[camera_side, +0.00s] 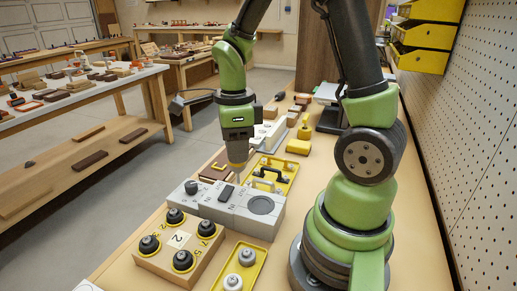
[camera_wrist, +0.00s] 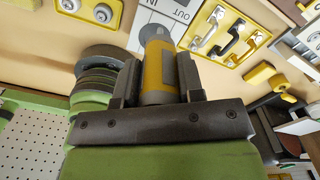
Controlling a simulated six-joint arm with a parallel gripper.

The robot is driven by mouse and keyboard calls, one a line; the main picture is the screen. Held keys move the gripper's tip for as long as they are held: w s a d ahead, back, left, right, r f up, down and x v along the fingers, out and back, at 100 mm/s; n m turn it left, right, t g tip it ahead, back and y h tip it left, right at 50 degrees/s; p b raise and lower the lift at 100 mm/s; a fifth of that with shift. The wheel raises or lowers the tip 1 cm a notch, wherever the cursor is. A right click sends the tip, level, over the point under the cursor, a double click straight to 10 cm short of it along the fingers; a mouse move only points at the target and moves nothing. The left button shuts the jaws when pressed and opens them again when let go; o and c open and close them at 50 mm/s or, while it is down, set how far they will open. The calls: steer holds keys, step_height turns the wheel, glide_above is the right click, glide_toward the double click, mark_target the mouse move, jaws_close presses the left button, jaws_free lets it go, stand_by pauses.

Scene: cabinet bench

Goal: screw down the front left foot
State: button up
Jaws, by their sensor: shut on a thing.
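A wooden block (camera_side: 177,238) marked 2 stands at the front of the bench in the side view. Several black round feet with yellow rings sit at its corners, one of them at the left (camera_side: 149,244). A yellow tray (camera_side: 240,268) with white round feet lies to its right; the tray also shows at the top left of the wrist view (camera_wrist: 85,18). My gripper (camera_wrist: 158,80) is shut on a yellow and grey cylindrical tool (camera_wrist: 158,62). In the side view my gripper (camera_side: 238,152) points down above the grey box, apart from the wooden block. The tool's tip is hard to make out.
The grey box (camera_side: 228,208), with a round pad and a dark slot, stands behind the wooden block. A yellow tray with handles (camera_side: 270,175) lies behind it. Yellow parts (camera_side: 299,147) lie farther back. A pegboard wall (camera_side: 477,130) bounds the right side.

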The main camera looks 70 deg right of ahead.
steer(key=w+a, duration=0.8)
steer(key=w, duration=0.3)
steer(key=shift+w+a+f, duration=0.15)
steer(key=shift+f, duration=1.95)
steer(key=shift+f, duration=0.7)
stand_by(0.9)
step_height(320, 180, up, 6)
stand_by(0.9)
